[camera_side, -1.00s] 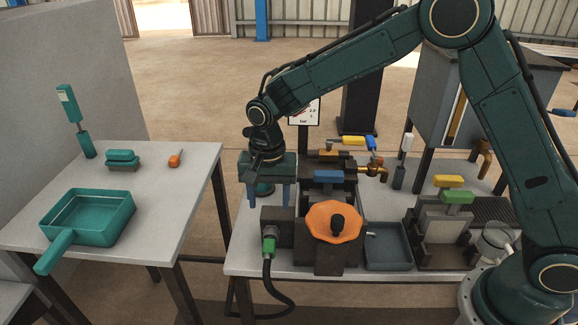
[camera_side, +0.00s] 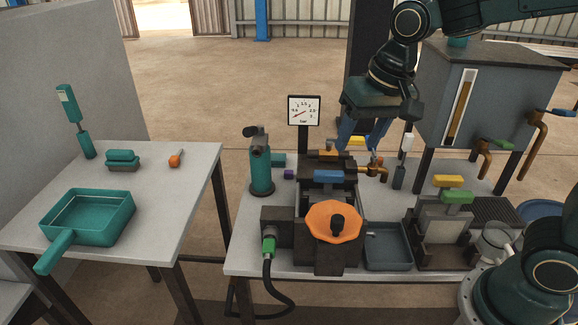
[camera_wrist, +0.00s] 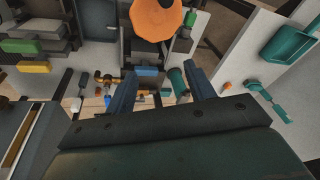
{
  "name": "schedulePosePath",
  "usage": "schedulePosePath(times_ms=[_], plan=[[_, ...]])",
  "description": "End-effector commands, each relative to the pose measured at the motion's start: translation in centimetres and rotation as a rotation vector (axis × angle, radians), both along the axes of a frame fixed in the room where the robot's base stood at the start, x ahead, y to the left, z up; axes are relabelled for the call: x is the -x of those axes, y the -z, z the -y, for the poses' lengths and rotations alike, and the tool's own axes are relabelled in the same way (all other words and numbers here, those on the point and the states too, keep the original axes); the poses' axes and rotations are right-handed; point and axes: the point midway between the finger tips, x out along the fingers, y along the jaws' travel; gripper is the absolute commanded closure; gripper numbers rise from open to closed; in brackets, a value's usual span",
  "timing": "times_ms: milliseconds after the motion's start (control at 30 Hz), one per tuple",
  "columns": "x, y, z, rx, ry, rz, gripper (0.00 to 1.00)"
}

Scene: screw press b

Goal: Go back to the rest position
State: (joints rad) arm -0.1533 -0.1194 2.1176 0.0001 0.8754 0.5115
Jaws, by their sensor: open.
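My gripper (camera_side: 362,132) is raised above the back of the work table in the side view, with its blue fingers pointing down. It is open and empty. In the wrist view the two fingers (camera_wrist: 162,88) stand apart with the table below. The screw press with its orange handwheel (camera_side: 334,222) stands at the table's front, below and to the left of my gripper. A green cylindrical device (camera_side: 261,170) stands upright left of the press, apart from my gripper. A pressure gauge (camera_side: 304,111) stands behind the press.
A grey tray (camera_side: 388,246) lies right of the press. A grey tank (camera_side: 490,90) with taps stands at back right.

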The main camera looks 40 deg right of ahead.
Motion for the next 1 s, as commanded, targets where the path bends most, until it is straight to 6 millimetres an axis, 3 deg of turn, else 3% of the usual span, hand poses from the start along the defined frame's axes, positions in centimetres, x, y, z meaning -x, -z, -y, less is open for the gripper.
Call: schedulePosePath(times_ms=[300,600,800,1000], plan=[[6.3,-2.1,2.7,0.049,-0.127,0.097,0.46],[11.9,-2.2,4.3,0.116,-0.244,0.182,0.46],[14.3,-1.6,4.9,0.156,-0.3,0.218,0.46],[15.2,-1.3,5.1,0.172,-0.323,0.231,0.46]])
